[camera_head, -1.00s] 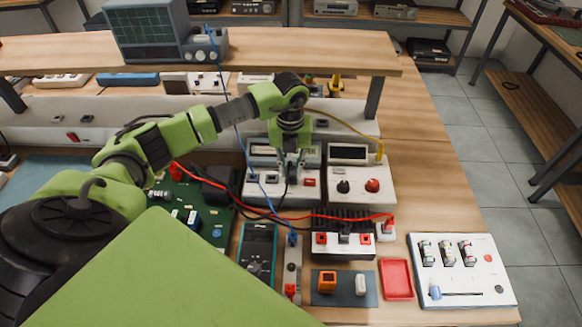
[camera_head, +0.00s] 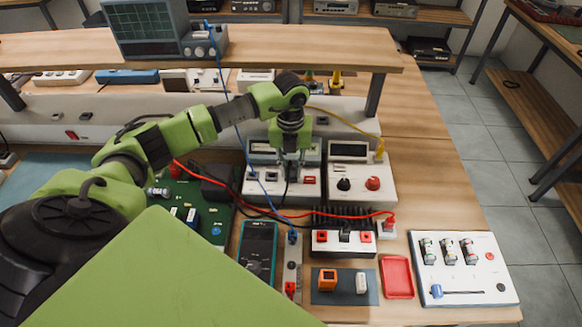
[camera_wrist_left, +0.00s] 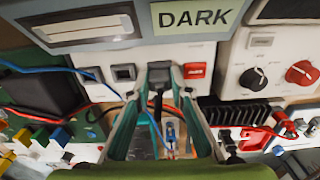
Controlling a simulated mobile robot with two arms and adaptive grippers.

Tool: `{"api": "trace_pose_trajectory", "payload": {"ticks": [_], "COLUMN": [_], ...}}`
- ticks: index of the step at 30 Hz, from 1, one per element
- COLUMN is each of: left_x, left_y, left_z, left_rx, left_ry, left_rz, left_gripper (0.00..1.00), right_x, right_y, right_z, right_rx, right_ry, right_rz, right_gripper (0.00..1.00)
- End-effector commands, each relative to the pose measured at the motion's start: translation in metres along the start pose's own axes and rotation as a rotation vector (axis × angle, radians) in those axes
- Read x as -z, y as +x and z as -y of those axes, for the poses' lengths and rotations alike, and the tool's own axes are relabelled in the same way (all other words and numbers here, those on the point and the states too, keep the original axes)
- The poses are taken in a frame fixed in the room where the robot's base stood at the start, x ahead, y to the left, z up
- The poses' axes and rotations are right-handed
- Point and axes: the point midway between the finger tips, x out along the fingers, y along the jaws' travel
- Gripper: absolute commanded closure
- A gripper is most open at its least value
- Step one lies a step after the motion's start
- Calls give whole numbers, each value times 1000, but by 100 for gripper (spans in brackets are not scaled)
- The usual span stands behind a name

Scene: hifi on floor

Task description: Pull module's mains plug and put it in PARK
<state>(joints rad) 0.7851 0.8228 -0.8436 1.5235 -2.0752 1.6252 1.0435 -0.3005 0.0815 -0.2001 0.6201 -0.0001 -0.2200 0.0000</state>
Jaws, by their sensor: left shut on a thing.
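My left gripper (camera_head: 290,168) is at the front of a white module (camera_head: 255,190) with a grey display strip. In the left wrist view my gripper (camera_wrist_left: 161,80) is shut on a black plug (camera_wrist_left: 158,78), whose black cable hangs down between the fingers. The plug is close against the module's front panel (camera_wrist_left: 110,57); I cannot tell whether it is seated in a socket. A square dark socket (camera_wrist_left: 124,72) shows left of the plug, a red switch (camera_wrist_left: 195,70) right of it. A label (camera_wrist_left: 196,17) above reads DARK; I see no PARK marking. My right gripper is not in view.
A second white unit (camera_head: 358,170) with black and red knobs stands to the right. A black finned heatsink block (camera_head: 345,215), red leads, a multimeter (camera_head: 258,250) and a green board (camera_head: 200,190) crowd the front. A shelf (camera_head: 300,45) overhangs behind.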

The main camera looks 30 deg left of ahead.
Motion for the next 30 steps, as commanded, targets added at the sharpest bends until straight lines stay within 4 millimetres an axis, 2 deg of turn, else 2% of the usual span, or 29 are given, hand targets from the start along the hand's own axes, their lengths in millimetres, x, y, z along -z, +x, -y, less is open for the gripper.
{"api": "trace_pose_trajectory", "payload": {"ticks": [7,8,10,22,26,30], "left_x": [0,0,0,0,-1,-2], "left_y": [0,0,0,-4,-20,-50], "left_z": [0,0,0,0,1,1], "left_rx": [0,0,0,1,2,3], "left_ry": [0,0,0,0,1,0], "left_rz": [0,0,0,2,2,4], "left_gripper": [99,78,61,61,61,61], "right_x": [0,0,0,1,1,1], "right_y": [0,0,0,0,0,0], "right_z": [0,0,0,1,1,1], "right_rx": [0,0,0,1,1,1], "right_ry": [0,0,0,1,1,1], "right_rz": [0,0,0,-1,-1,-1], "right_gripper": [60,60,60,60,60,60]}}
